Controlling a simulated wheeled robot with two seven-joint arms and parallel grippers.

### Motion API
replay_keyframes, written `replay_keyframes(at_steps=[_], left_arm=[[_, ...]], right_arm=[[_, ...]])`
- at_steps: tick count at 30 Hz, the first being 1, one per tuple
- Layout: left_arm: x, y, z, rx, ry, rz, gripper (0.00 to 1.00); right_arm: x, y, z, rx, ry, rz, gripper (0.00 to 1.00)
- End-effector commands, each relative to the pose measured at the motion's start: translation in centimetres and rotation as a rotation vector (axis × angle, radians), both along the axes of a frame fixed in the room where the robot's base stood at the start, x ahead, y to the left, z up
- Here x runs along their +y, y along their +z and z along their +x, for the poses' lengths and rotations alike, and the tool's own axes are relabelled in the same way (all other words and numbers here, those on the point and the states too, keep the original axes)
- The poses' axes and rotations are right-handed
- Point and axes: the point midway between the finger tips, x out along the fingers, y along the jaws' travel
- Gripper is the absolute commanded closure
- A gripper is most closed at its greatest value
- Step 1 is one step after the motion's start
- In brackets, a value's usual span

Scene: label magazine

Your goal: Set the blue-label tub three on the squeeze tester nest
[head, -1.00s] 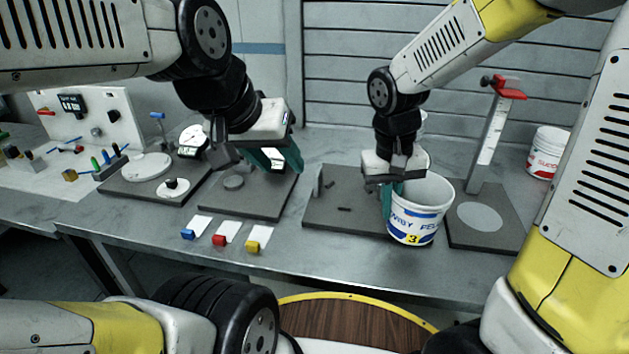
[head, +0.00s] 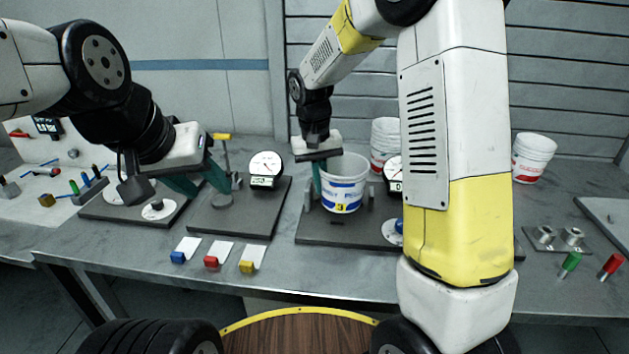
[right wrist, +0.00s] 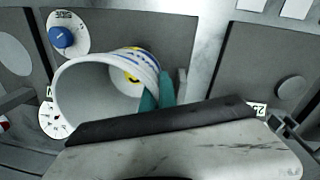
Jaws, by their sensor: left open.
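The blue-label tub three (head: 343,194) is white, with blue bands and a yellow 3 patch. My right gripper (head: 317,177) is shut on its wall at the left side; the teal fingers also show in the right wrist view (right wrist: 158,95) at the tub (right wrist: 95,85). The tub looks upright over the dark plate of what appears to be the squeeze tester (head: 325,232), which has a short post, a dial and a blue knob. I cannot tell whether the tub touches the plate. My left gripper (head: 198,182) is open and empty over the plates further left.
A dial (head: 265,168) stands on the plate to the left. Blue, red and yellow clips (head: 212,261) lie along the front. Red-label tubs stand behind (head: 383,150) and at right (head: 533,160). Green and red plugs (head: 571,262) lie at right. My right arm hides part of the bench.

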Motion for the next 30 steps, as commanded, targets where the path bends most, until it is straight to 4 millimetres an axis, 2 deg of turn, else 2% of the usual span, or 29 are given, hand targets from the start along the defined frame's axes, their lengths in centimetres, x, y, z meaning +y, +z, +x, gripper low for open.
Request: replay_keyframes(at_steps=[1, 8, 15, 26, 27, 28, 30], left_arm=[[0.0, 0.0, 0.0, 0.0, 0.0, 0.0, 0.56], [0.0, 0.0, 0.0, 0.0, 0.0, 0.0, 0.56], [0.0, 0.0, 0.0, 0.0, 0.0, 0.0, 0.56], [0.0, 0.0, 0.0, 0.0, 0.0, 0.0, 0.56], [0.0, 0.0, 0.0, 0.0, 0.0, 0.0, 0.56], [0.0, 0.0, 0.0, 0.0, 0.0, 0.0, 0.56], [0.0, 0.0, 0.0, 0.0, 0.0, 0.0, 0.56]], right_arm=[[0.1, -0.1, 0.7, 0.0, -0.001, 0.0, 1.0], [0.3, -0.2, 2.3, 0.0, 0.001, 0.001, 1.0], [0.3, -3.6, 2.2, 0.001, 0.001, 0.0, 1.0], [0.3, -4.0, 2.2, 0.001, 0.001, 0.0, 1.0], [0.3, -4.0, 2.2, 0.0, 0.001, 0.0, 0.92], [0.3, -4.0, 2.2, 0.0, 0.001, 0.001, 0.89], [0.3, -4.0, 2.2, 0.0, 0.001, 0.001, 0.89]])
